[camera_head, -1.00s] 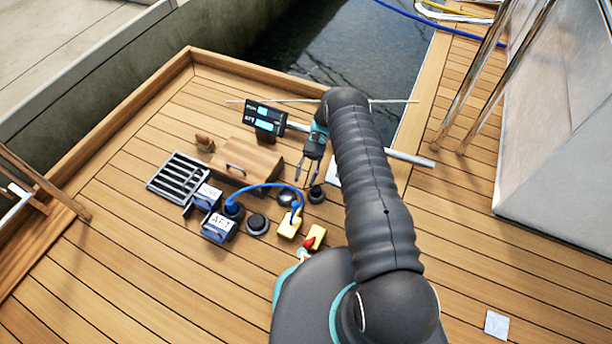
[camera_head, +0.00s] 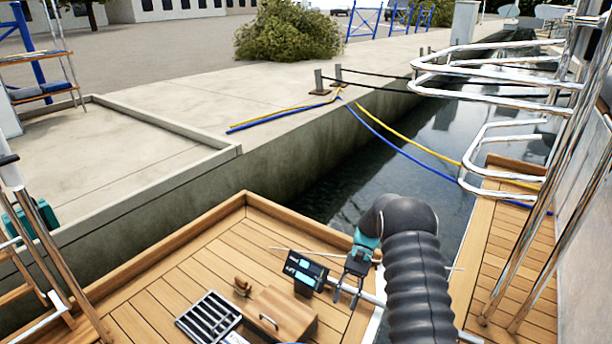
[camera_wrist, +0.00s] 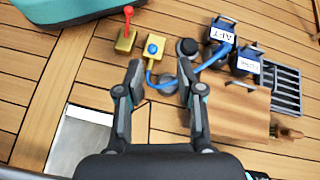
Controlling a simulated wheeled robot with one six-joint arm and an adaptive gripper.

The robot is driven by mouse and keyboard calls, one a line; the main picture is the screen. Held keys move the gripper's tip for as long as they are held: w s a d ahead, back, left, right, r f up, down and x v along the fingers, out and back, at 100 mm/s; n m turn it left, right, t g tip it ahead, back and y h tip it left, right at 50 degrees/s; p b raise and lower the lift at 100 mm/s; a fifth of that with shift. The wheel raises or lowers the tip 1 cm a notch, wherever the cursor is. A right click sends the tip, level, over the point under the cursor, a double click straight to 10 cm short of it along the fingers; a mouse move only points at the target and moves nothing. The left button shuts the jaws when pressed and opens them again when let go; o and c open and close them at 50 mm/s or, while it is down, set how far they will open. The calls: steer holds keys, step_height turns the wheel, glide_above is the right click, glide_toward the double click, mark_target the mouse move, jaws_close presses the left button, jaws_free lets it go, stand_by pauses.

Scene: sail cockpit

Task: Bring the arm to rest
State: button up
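My gripper (camera_head: 346,300) hangs fingers-down over the deck in the head view, just right of a small black display unit (camera_head: 304,270). In the wrist view my gripper (camera_wrist: 160,70) shows its two fingers apart with nothing between them. Below them, some way off, are a yellow box with a blue plug (camera_wrist: 154,46), a yellow box with a red lever (camera_wrist: 126,38) and dark round deck fittings. My dark ribbed arm rises from the bottom edge in the head view and bends over toward the gripper.
A wooden box with a handle (camera_head: 278,316) and a slotted black grate (camera_head: 209,318) lie left of the gripper. Two labelled blue boxes, one reading AFT (camera_wrist: 220,36), show in the wrist view. Chrome rails (camera_head: 530,190) stand at right; water and a concrete quay (camera_head: 190,90) lie beyond the deck edge.

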steer(key=s+d+r+n+t+h+p, duration=0.1)
steer(key=s+r+t+p, duration=0.2)
steer(key=r, duration=1.1)
steer(key=s+d+r+n+t+h+p, duration=0.15)
steer(key=s+r+t, duration=0.3)
steer(key=r, duration=0.95)
steer(key=s+d+r+t+h+p, duration=0.1)
steer(key=s+r+t, duration=0.3)
steer(key=s, duration=0.6)
steer(key=s+d+r+t+h+p, duration=0.1)
steer(key=s+r+t, duration=0.3)
steer(key=s+r, duration=0.4)
steer(key=s+n+p, duration=0.1)
steer(key=s, duration=0.1)
steer(key=shift+s+p, duration=0.3)
steer(key=shift+p, duration=0.1)
